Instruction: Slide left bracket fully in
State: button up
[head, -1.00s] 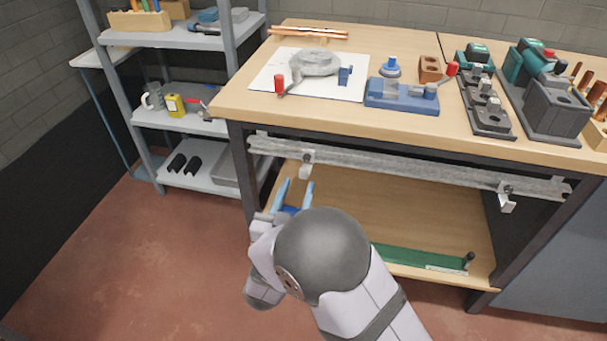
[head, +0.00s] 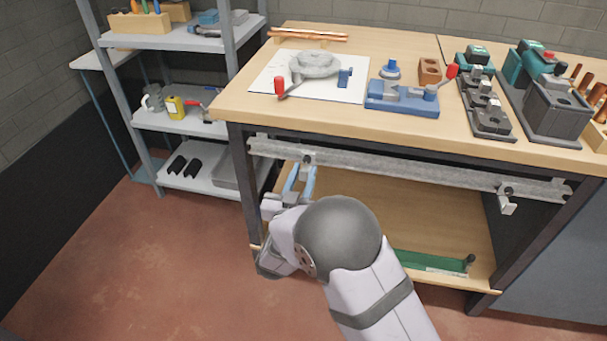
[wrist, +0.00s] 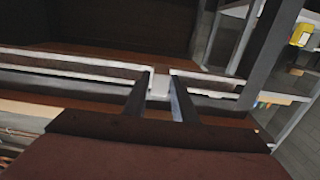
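The left bracket (head: 306,163) is a small pale metal piece on the grey rail (head: 400,169) under the bench top, near the rail's left end. In the wrist view the bracket (wrist: 159,86) shows between my fingertips. My gripper (head: 304,170) is just below and in front of it, with its two blue fingers apart. The fingers (wrist: 160,84) stand on either side of the bracket in the wrist view; I cannot tell whether they touch it. The lower part of the bracket is partly hidden by the fingers in the head view.
A similar right bracket (head: 507,197) hangs on the rail's right end. The bench (head: 350,116) lies directly above, with a dark leg (head: 242,185) left of my gripper. Its lower shelf (head: 430,215) holds a green strip (head: 430,261). A grey shelving unit (head: 200,127) stands at left.

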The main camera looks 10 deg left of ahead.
grip_shut()
jog(key=d, duration=1)
jog(key=shift+d, duration=0.3)
jog(key=o, duration=0.5)
grip_release()
jog(key=shift+d, duration=0.1)
jog(key=shift+s, duration=0.1)
jog(key=shift+s, duration=3.55)
